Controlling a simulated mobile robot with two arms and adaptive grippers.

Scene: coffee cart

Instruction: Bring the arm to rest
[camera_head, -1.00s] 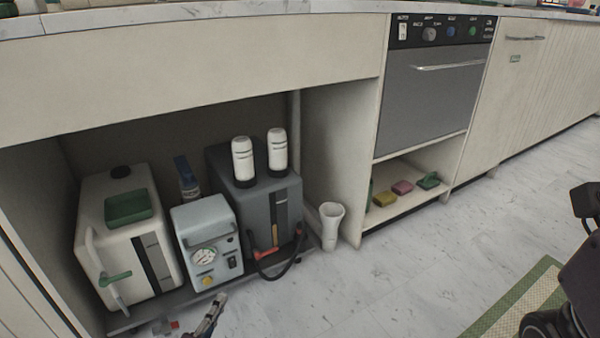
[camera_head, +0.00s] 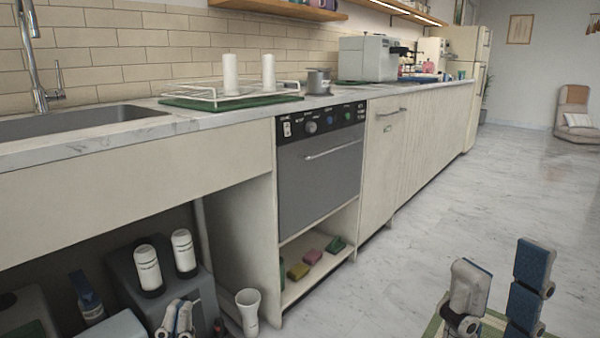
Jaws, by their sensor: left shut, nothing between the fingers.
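My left gripper (camera_head: 179,308) shows at the bottom edge of the head view, left of centre. Its pale fingers are close together with nothing between them, in front of a dark grey box-shaped machine (camera_head: 128,283) under the counter. Most of the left arm is out of the picture. My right gripper (camera_head: 500,268) stands at the bottom right, fingers pointing up and apart, with blue pads and nothing between them. It is above the floor and in front of a green-edged mat (camera_head: 433,327).
A marble counter (camera_head: 215,127) carries a sink (camera_head: 75,122), a drying rack (camera_head: 225,94) and a coffee machine (camera_head: 368,58). Below are a dishwasher (camera_head: 320,175), a shelf with sponges (camera_head: 298,271) and a white vase-like container (camera_head: 247,312).

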